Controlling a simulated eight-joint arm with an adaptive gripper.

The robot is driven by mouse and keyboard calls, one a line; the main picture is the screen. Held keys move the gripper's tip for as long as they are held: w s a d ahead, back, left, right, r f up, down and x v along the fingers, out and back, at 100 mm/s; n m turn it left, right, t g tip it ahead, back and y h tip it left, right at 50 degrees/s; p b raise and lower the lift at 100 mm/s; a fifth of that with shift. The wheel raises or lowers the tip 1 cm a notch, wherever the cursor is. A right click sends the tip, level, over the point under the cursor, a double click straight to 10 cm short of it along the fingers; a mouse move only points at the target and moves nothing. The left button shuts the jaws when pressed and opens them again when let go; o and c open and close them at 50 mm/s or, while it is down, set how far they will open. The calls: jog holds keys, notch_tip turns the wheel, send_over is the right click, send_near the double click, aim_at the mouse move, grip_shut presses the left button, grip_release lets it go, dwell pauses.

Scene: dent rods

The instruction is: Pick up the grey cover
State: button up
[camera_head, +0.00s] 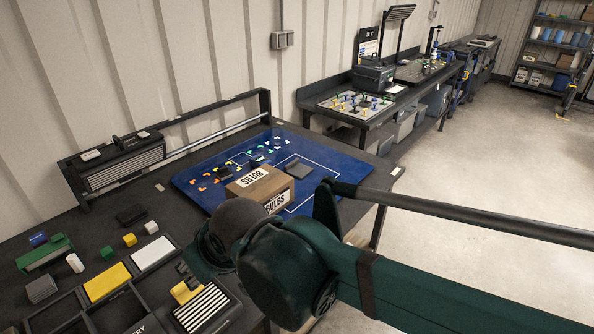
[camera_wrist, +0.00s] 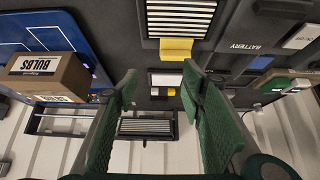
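Several grey pieces could be the grey cover, and I cannot tell which it is. A flat dark grey piece (camera_head: 297,168) lies on the blue mat behind the cardboard box. A darker flat piece (camera_head: 130,214) lies on the black bench, left of the mat. A ribbed grey block (camera_head: 41,288) sits at the bench's left. My gripper (camera_wrist: 160,72) shows in the wrist view with its two green-padded fingers wide apart and nothing between them. In the head view my arm reaches in from the right, and my wrist hides part of the bench and mat.
The BULBS box (camera_head: 260,187) stands on the blue mat (camera_head: 330,164), close to my wrist. A striped panel (camera_head: 207,308) with a yellow block (camera_head: 186,291) lies near my gripper. Yellow (camera_head: 107,283) and white (camera_head: 153,253) panels fill tray compartments. A rail (camera_head: 222,133) runs along the back.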

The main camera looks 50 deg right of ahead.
dwell(0.4)
jog(key=c, duration=0.5)
jog(key=shift+o, duration=0.2)
